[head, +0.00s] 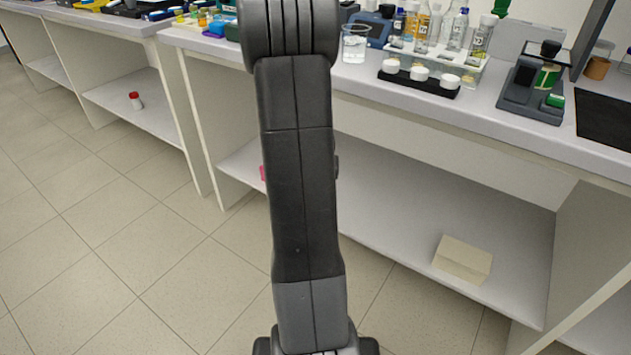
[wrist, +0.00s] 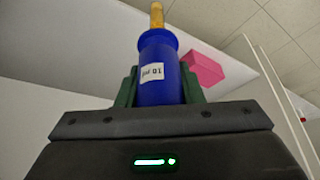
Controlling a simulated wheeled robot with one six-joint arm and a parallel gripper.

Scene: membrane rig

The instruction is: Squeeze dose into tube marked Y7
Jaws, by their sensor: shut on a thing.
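In the wrist view my gripper (wrist: 158,92) is shut on a blue dropper (wrist: 160,68). Its green fingers press on both sides of the blue body. The dropper has a white label that seems to read 10 ml, upside down, and a narrow amber tip (wrist: 157,14) pointing away from the gripper. In the head view my arm hides the gripper and dropper. A rack (head: 462,70) on the bench holds several tubes and bottles (head: 422,27) with small white labels. The labels are too small to read, so I cannot tell which is Y7.
A glass beaker (head: 355,43) stands left of the rack. A black holder with white caps (head: 420,82) sits in front of it. A dark grey device (head: 535,85) is to the right. A beige box (head: 462,259) lies on the lower shelf. A pink box (wrist: 203,68) shows in the wrist view.

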